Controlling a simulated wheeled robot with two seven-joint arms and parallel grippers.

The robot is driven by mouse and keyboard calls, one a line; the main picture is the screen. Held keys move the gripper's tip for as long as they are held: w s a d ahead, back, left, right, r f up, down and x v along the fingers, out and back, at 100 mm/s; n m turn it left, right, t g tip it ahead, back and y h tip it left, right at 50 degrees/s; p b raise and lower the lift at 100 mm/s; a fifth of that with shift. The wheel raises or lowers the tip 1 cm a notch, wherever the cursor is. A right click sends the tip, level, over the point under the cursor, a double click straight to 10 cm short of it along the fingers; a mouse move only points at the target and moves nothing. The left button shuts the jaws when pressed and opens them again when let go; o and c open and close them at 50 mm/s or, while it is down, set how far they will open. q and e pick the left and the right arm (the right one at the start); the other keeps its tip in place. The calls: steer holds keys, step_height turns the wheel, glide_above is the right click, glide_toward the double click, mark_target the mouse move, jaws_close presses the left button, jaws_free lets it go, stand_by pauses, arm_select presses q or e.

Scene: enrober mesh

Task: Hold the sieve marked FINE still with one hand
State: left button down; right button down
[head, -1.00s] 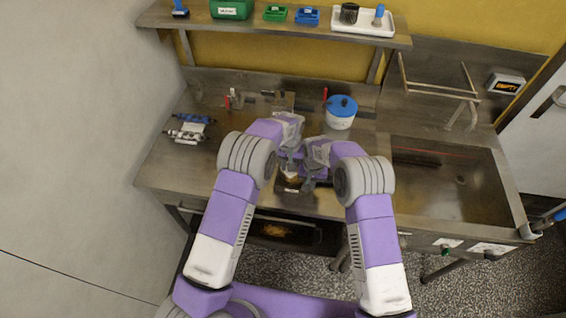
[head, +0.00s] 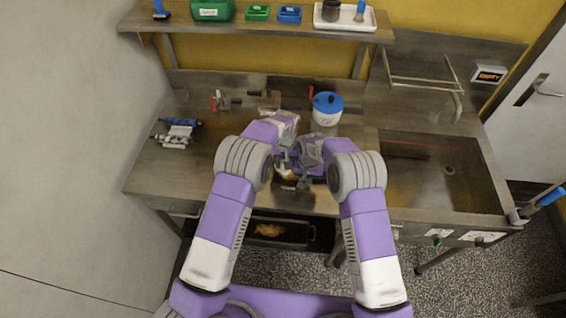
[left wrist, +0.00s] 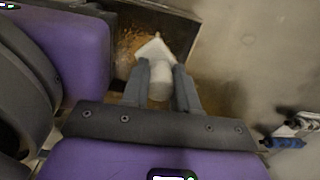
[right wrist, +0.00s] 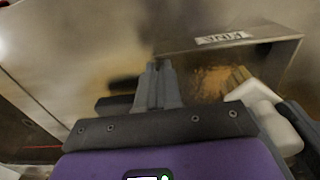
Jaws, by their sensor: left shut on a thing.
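The sieve marked FINE (right wrist: 222,39) is a box-like frame with brown crumbs inside; its label appears inverted in the right wrist view. Its dark wall also shows in the left wrist view (left wrist: 172,12). My left gripper (head: 284,165) is shut on a white-handled brush (left wrist: 160,82), whose tan bristles (right wrist: 236,78) are at the crumbs. My right gripper (right wrist: 159,65) has its fingers together just beside the sieve. I see nothing clearly between them, and whether they touch the frame cannot be told. In the head view my grippers largely hide the sieve.
A blue-lidded white pot (head: 327,108) stands behind my grippers. Blue and white tools (head: 176,133) lie at the counter's left. A sink (head: 440,175) is on the right, and a shelf (head: 260,27) runs along the back. A dark tray (head: 290,233) sits below the counter.

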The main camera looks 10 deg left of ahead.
arm_select(q)
steer(key=shift+s+a+r, duration=0.1)
steer(key=shift+a+r, duration=0.1)
steer(key=shift+a, duration=0.75)
steer(key=shift+s+a+r, duration=0.1)
steer(key=shift+a+r, duration=0.1)
steer(key=shift+a, duration=0.7)
steer(key=shift+w+a, duration=0.15)
steer(key=shift+w, duration=0.6)
steer(key=d, duration=0.8)
steer(key=shift+s+r+h, duration=0.2)
steer(key=shift+r+h, duration=0.1)
steer(key=shift+w+a+r, duration=0.1)
steer(key=shift+a+r, duration=0.05)
steer(key=shift+a, duration=0.95)
steer(key=shift+a+r, duration=0.1)
steer(key=shift+a, duration=2.85)
